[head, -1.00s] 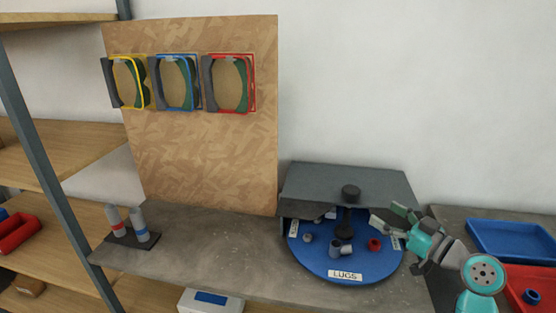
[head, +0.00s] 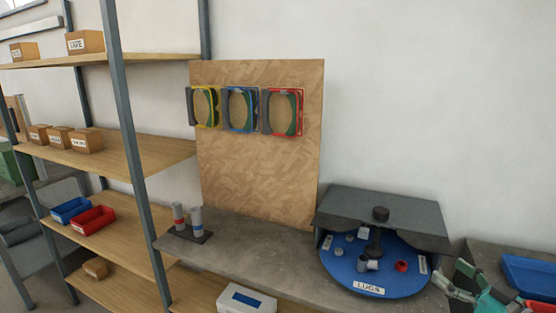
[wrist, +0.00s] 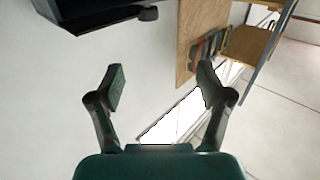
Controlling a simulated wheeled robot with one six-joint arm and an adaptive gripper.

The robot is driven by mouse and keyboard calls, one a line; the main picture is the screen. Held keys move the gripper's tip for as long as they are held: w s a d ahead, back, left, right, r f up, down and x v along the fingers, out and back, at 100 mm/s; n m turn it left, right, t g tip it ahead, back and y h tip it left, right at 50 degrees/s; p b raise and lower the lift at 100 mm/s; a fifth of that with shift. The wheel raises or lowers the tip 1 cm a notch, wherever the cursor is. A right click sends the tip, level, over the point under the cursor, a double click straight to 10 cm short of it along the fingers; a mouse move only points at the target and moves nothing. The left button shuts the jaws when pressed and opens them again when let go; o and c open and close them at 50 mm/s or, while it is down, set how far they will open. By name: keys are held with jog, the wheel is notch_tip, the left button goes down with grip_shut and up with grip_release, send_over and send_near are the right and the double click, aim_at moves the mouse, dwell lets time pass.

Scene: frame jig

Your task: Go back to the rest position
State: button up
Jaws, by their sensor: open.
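My gripper (wrist: 160,85) is open in the wrist view, its two fingers wide apart with nothing between them. In the head view my gripper (head: 462,285) shows at the lower right edge, partly cut off, to the right of the blue turntable. The blue round turntable (head: 345,274) with the LUGS label sits on the grey bench under a dark grey cover (head: 385,208). A red ring-like part (head: 401,265) and several grey parts lie on it.
A chipboard panel (head: 260,185) holds yellow, blue and red frames. A stand with two grey cylinders (head: 190,228) is on the bench's left. Shelving (head: 128,150) with boxes and bins stands at left. A blue tray (head: 530,278) is at right. The middle bench (head: 265,240) is clear.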

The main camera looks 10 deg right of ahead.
jog(key=s+a+f+m+g+h, duration=0.1)
jog(key=s+a+f+m+h, duration=0.1)
jog(key=s+a+f, duration=0.35)
jog(key=s+a+f+m+g+h, duration=0.1)
jog(key=s+a+f+m+h, duration=0.1)
jog(key=a+f, duration=0.6)
jog(key=s+a+f+m+g+h, duration=0.1)
jog(key=s+a+f+m, duration=0.25)
jog(key=f, duration=0.65)
jog(key=s+a+f+n+h, duration=0.1)
jog(key=s+a, duration=0.2)
jog(key=s, duration=0.3)
jog(key=s+a+f, duration=0.1)
jog(key=s+a, duration=0.3)
jog(key=s, duration=0.3)
jog(key=s+a+r+n+y, duration=0.1)
jog(key=s+a+r+n, duration=0.1)
jog(key=s, duration=0.5)
jog(key=s+a+r+n+y, duration=0.1)
jog(key=s+a+r+n, duration=0.1)
jog(key=s+r, duration=0.2)
jog(key=s, duration=0.3)
jog(key=shift+s+a, duration=0.3)
